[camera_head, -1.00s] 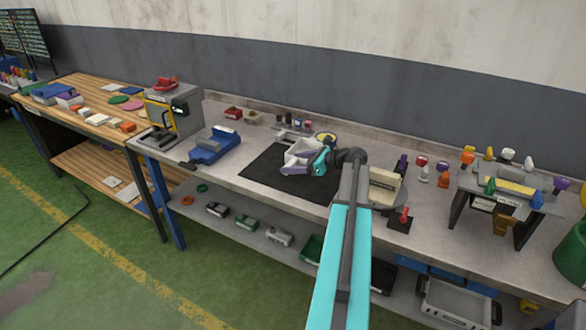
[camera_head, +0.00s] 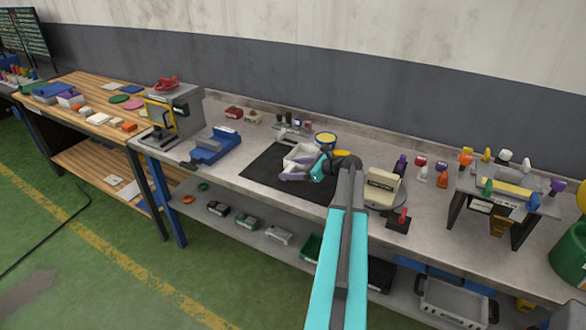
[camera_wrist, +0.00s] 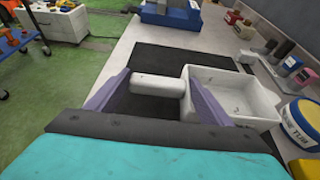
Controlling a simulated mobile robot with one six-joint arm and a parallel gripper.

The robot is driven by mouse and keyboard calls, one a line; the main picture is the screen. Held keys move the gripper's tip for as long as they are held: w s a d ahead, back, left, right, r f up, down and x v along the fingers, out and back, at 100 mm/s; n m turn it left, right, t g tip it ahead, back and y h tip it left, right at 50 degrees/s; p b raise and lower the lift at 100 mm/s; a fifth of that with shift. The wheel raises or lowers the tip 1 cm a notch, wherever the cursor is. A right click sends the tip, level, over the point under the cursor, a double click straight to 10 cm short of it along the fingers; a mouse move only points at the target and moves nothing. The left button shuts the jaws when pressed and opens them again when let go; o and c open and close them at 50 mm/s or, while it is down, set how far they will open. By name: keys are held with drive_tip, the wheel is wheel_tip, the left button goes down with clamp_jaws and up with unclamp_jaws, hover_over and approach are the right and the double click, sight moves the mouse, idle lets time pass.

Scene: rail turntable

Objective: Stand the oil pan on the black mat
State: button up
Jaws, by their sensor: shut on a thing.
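The oil pan (camera_wrist: 238,97) is a white square tray with a white handle (camera_wrist: 160,86). In the head view the oil pan (camera_head: 301,157) is over the black mat (camera_head: 262,168), open side up and about level. My gripper (camera_head: 301,174) has purple fingers. In the wrist view my gripper (camera_wrist: 158,92) is shut on the oil pan's handle, with a finger on either side. The black mat (camera_wrist: 190,57) shows behind and below the pan. I cannot tell whether the pan touches the mat.
A blue vise-like tool (camera_head: 212,146) is left of the mat, and a cream block (camera_head: 383,184) on a round base is right. The mat's left part is clear.

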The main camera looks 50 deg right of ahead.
drive_tip(key=shift+f, duration=0.15)
drive_tip(key=o, duration=1.4)
drive_tip(key=shift+s+d+r+b, duration=0.15)
drive_tip(key=shift+s+r+b, duration=0.15)
drive_tip(key=shift+s, duration=0.3)
drive_tip(key=b+v, duration=0.3)
drive_tip(key=v, duration=0.7)
drive_tip(key=shift+s+r, duration=0.2)
drive_tip(key=shift+s, duration=0.15)
drive_tip(key=shift+d, duration=0.1)
